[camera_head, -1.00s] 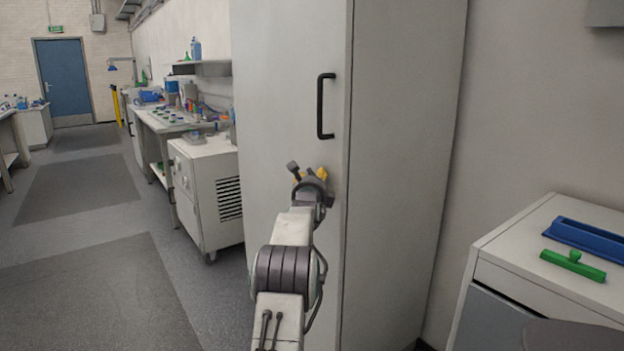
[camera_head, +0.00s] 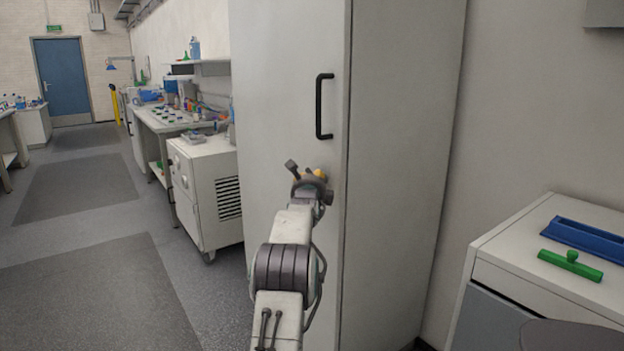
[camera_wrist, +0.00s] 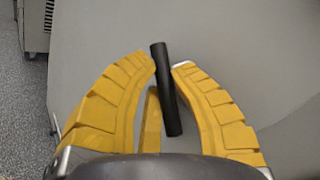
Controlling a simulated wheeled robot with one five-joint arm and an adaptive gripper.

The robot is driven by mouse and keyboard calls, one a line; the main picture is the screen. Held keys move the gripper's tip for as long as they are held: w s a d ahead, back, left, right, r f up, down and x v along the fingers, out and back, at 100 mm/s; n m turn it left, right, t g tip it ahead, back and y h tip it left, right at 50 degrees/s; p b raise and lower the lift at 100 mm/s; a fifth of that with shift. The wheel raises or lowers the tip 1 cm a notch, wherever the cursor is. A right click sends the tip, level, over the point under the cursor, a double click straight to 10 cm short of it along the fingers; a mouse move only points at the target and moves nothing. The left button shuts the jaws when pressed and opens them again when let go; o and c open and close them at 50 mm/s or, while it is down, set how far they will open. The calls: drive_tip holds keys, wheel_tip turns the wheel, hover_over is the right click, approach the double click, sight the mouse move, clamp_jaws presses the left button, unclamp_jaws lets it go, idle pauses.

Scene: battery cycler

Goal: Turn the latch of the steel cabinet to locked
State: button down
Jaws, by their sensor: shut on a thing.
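The tall pale steel cabinet (camera_head: 288,95) stands straight ahead, with a black vertical pull handle (camera_head: 319,106) on its door. In the wrist view the latch (camera_wrist: 166,90) is a short black bar, nearly upright in the picture with its top leaning slightly left. The yellow fingers of my gripper (camera_wrist: 164,66) are shut on it, one at each side, close to the door. In the head view my gripper (camera_head: 314,174) is at the door below the pull handle, and my wrist hides the latch there.
A white wheeled unit (camera_head: 208,190) and a workbench (camera_head: 165,122) with small items stand left of the cabinet. A low white cabinet (camera_head: 500,238) on the right carries a blue tray (camera_head: 590,240) and a green tool (camera_head: 570,264). The floor at left is open.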

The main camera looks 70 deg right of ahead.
drive_tip(key=shift+n+y+p, duration=0.5)
drive_tip(key=shift+y+p, duration=0.1)
drive_tip(key=shift+p, duration=0.45)
drive_tip(key=shift+f+g+p, duration=0.15)
drive_tip(key=shift+g+p, duration=0.25)
drive_tip(key=shift+p, duration=0.1)
drive_tip(key=shift+f, duration=0.2)
drive_tip(key=c, duration=1.3)
unclamp_jaws()
